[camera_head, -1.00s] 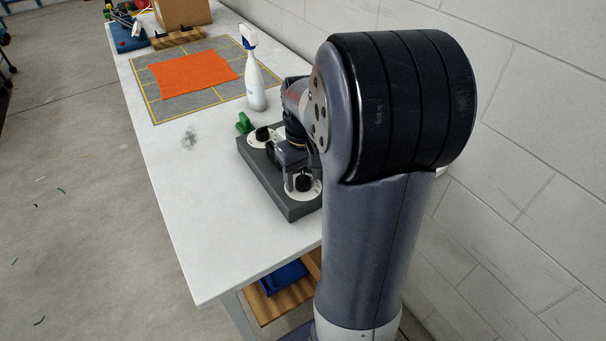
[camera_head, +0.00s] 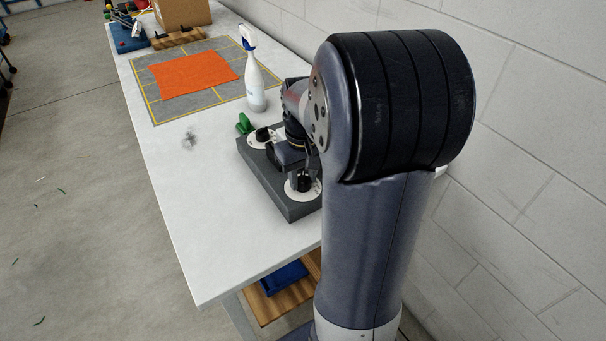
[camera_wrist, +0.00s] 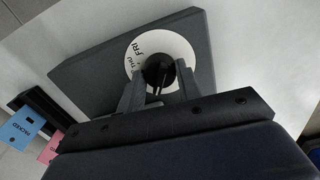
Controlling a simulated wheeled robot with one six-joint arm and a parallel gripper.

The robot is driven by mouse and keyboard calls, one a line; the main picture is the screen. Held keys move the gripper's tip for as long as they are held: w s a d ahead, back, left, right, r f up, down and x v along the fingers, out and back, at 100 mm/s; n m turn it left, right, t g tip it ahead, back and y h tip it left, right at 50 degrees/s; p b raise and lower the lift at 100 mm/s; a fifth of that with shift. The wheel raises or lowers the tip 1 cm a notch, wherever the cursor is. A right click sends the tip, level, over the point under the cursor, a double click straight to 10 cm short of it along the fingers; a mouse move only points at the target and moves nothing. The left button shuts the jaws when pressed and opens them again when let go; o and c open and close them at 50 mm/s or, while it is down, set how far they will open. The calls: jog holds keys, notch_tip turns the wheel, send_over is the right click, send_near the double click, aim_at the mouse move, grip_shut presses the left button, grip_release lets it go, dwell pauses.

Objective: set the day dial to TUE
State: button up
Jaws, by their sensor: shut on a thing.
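The day dial is a white disc (camera_wrist: 178,48) with a black knob (camera_wrist: 158,70) at its centre; THU and FRI can be read on its upper left part. The other day names are hidden or unreadable. It sits on a dark grey block (camera_wrist: 90,62). In the head view the near white dial (camera_head: 292,193) is partly covered by my wrist. My gripper (camera_wrist: 159,84) is shut on the knob, one finger on each side of it. It also shows in the head view (camera_head: 304,178). I cannot tell which day is set.
A second dial with a black knob (camera_head: 263,134) is on the block's far end, beside a green object (camera_head: 243,123). A spray bottle (camera_head: 255,85) and an orange cloth (camera_head: 190,73) are farther back. Blue (camera_wrist: 21,128) and pink (camera_wrist: 51,147) cards show at lower left. A wall is on the right.

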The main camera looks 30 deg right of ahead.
aim_at(303, 177)
jog(key=shift+m+p, duration=0.65)
jog(key=shift+m, duration=1.85)
jog(key=o, duration=1)
jog(key=shift+c, duration=0.2)
jog(key=shift+r, duration=0.1)
notch_tip(303, 177, up, 11)
jog(key=shift+p, duration=0.3)
